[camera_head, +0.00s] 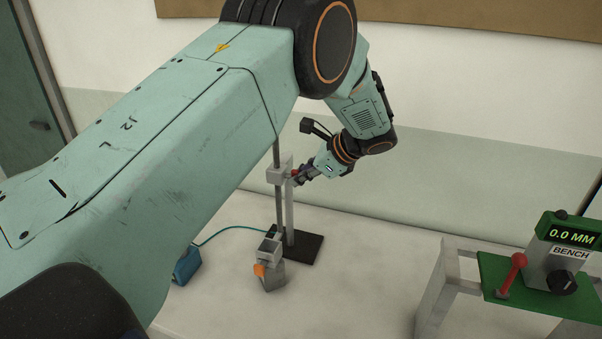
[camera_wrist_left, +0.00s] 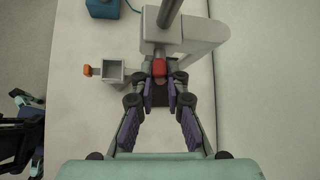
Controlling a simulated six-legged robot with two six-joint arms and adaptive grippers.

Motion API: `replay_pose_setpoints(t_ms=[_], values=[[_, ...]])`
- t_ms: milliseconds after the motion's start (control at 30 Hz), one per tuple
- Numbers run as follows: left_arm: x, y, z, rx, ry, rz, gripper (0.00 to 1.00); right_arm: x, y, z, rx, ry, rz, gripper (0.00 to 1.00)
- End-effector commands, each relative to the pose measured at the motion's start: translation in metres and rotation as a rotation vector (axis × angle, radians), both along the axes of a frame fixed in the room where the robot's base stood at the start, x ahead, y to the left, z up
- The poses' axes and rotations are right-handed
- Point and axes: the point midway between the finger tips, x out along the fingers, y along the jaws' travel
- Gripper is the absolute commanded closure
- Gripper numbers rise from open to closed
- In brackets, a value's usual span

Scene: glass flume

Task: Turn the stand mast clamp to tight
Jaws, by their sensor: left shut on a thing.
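The stand has an upright grey mast (camera_head: 279,208) on a dark base plate (camera_head: 305,248). A light grey clamp block (camera_head: 279,172) sits around the mast near its top, and also shows in the left wrist view (camera_wrist_left: 158,27). A red knob (camera_wrist_left: 159,68) is on the clamp's near side in that view. My left gripper (camera_head: 298,177) is at the clamp, its fingers (camera_wrist_left: 161,78) shut on the red knob from both sides. The knob is mostly hidden in the head view. A purple-and-black part, seemingly my right gripper (camera_wrist_left: 27,125), shows at the wrist view's left edge; its jaws are unclear.
A grey open-topped holder with an orange knob (camera_head: 259,270) stands by the base plate. A blue box (camera_head: 187,265) with a cable lies left of it. A green bench (camera_head: 497,270) with a red lever and a "0.0 MM" readout stands right. The wall is close behind.

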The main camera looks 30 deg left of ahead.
Motion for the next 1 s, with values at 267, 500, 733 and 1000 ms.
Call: replay_pose_setpoints(t_ms=[267,500,733,1000], values=[[0.0014,0.0017,-0.0026,-0.048,0.209,0.001,1.00,-0.0001,0.0000,0.0001,0.000,0.000,0.000,0.48],[0.0017,0.0017,-0.0034,-0.075,0.323,0.000,1.00,-0.0001,0.0000,-0.0006,0.000,0.000,0.000,0.48],[0.0022,0.0019,-0.0034,-0.090,0.386,-0.001,1.00,-0.0001,0.0000,-0.0010,0.000,0.000,0.000,0.48],[0.0018,0.0019,-0.0037,-0.097,0.415,-0.001,1.00,-0.0001,0.0000,-0.0012,0.000,0.000,0.000,0.48]])
